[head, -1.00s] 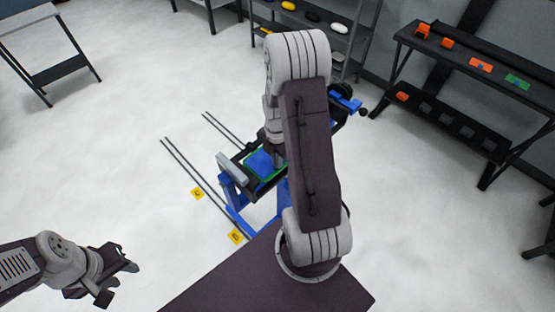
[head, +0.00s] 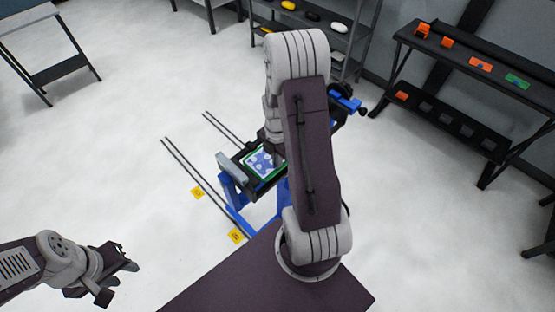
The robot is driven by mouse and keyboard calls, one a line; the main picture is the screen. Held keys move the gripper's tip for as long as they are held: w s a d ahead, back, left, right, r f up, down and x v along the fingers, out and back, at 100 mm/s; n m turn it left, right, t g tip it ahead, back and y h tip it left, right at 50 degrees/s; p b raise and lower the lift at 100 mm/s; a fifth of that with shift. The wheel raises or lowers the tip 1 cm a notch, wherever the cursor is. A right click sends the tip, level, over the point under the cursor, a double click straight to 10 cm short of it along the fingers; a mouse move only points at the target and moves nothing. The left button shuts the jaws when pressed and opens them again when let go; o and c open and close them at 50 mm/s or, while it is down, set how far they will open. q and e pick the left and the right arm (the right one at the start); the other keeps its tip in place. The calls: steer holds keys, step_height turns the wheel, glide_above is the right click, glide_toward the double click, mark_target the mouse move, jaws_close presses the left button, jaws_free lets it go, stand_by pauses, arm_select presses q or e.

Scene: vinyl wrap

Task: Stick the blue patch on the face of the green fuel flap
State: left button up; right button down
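The green fuel flap (head: 246,172) lies face up in a dark holder on a blue stand, in the middle of the head view. The blue patch (head: 262,161) lies over its face, with a green rim showing around it and pale spots on the blue. My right gripper (head: 274,160) is over the right part of the patch; its fingers are mostly hidden by my own arm, so I cannot tell whether they touch it. My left gripper (head: 119,277) is open and empty above the floor at the lower left.
The blue stand (head: 235,222) has a pale bar at its left end and dark rails on the floor beside it. Yellow floor markers (head: 197,193) lie nearby. A dark bench (head: 470,60) with orange and green items stands at the right. A shelf rack (head: 318,25) stands behind.

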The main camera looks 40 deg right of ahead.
steer(key=c, duration=1.6)
jaws_free()
steer(key=shift+o, duration=0.2)
step_height(320, 180, up, 9)
steer(key=shift+w, duration=0.1)
